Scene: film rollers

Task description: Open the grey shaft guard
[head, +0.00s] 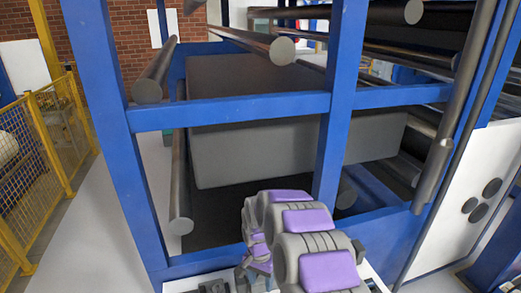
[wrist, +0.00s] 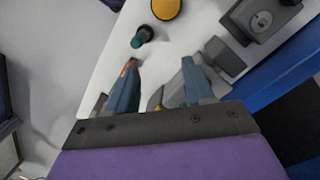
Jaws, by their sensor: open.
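My gripper (wrist: 160,68) shows in the wrist view with its two blue-grey fingers apart and nothing clearly held between them. It is over a white panel (wrist: 190,32). A grey box-like fitting with a round detail (wrist: 262,18) is on the panel at upper right, apart from the fingers. A smaller grey block (wrist: 226,58) lies beside the right finger, and a pale grey part shows next to that finger. I cannot tell which grey part is the shaft guard. In the head view my purple-padded arm reaches down at the bottom centre, hiding the fingertips.
A teal-and-black knob (wrist: 142,36) and an orange-yellow round button (wrist: 166,8) stand on the panel. A blue frame (head: 230,110) carries dark rollers (head: 155,72) and surrounds a large grey block (head: 255,150). A yellow fence (head: 45,140) stands left, beyond clear floor (head: 112,220).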

